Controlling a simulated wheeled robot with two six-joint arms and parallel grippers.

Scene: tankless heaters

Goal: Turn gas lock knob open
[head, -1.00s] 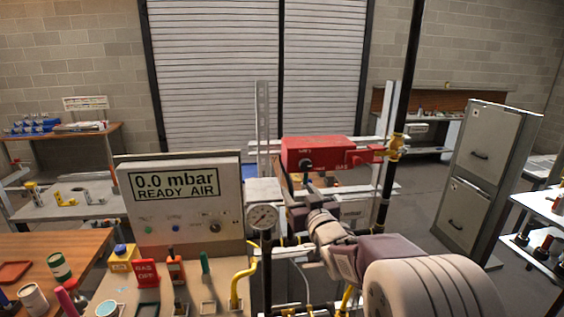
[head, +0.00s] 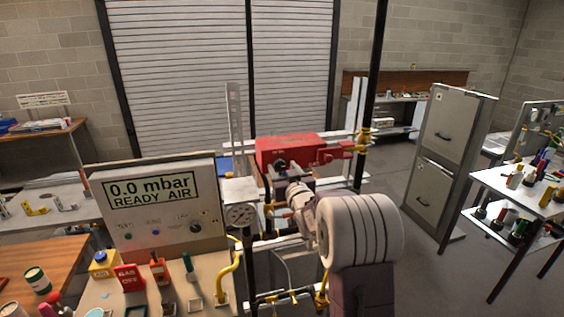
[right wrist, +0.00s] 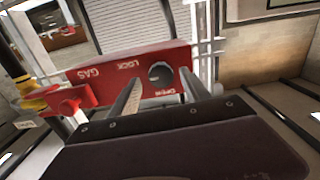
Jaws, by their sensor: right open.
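The red gas lock box (head: 290,148) is mounted on rails in the middle of the head view. Its dark round knob (right wrist: 160,74) shows on the front face in the right wrist view, between upside-down LOCK and OPEN labels. My right gripper (right wrist: 162,78) is open, with one finger on each side of the knob in that picture. I cannot tell whether the fingers touch it. In the head view the right gripper (head: 284,178) is in front of the box and partly hides its lower face. My left gripper is not in view.
A red handle (head: 332,155) and yellow pipe fitting (head: 363,141) sit right of the box. A gauge (head: 241,215) and a panel reading 0.0 mbar READY AIR (head: 155,205) stand at left. A grey cabinet (head: 440,160) is at right, with open floor before it.

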